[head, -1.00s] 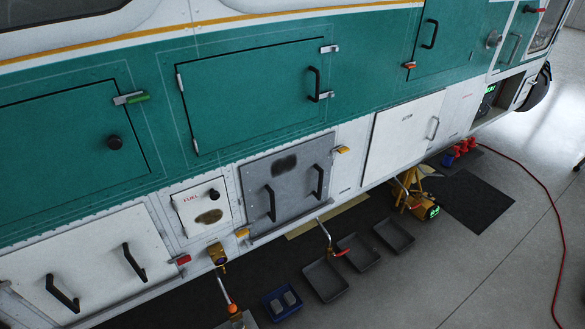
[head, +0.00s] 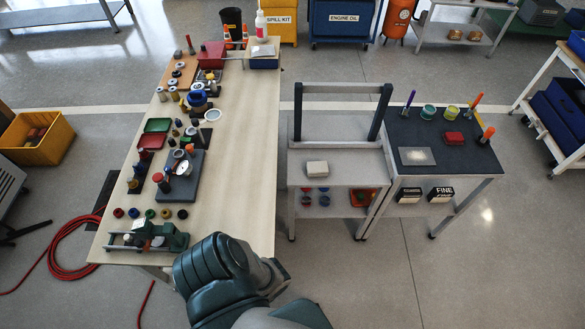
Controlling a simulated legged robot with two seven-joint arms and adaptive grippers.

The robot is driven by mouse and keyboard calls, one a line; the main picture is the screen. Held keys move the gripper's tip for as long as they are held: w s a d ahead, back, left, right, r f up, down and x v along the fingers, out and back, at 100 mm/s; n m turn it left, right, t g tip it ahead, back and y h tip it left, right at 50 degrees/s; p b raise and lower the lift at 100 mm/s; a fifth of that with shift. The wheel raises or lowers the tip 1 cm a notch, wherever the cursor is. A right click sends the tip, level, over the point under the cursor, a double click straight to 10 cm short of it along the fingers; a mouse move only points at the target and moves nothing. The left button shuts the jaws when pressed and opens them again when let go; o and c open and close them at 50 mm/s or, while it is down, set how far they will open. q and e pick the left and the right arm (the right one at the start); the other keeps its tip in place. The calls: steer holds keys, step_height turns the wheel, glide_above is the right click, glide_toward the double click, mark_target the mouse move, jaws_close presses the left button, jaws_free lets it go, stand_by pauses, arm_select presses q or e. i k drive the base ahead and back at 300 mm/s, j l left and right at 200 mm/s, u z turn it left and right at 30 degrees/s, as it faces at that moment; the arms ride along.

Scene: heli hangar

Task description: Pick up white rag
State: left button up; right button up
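I see several white items and cannot tell for sure which is the rag. A white block-like item (head: 317,168), perhaps a folded cloth, lies on the grey cart's top (head: 345,172). A small white flat item (head: 262,50) lies on a blue box (head: 263,63) at the far right end of the long workbench. Part of my own arm shows at the bottom centre, by the bench's near end. Neither gripper shows.
The long wooden workbench (head: 235,150) at left is crowded with tools, jars and trays on its left side. The dark-topped cart (head: 460,152) holds brushes, cups and a red block. A red hose (head: 65,250) lies on the floor at left. Open floor lies at right front.

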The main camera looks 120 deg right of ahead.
mark_target(317, 168)
steer(key=z, duration=4.15)
steer(key=u, duration=0.5)
steer(key=i+l+u, duration=0.2)
steer(key=l+u, duration=0.25)
steer(key=i+l+u, duration=0.1)
steer(key=l+u, duration=0.85)
steer(key=l, duration=0.45)
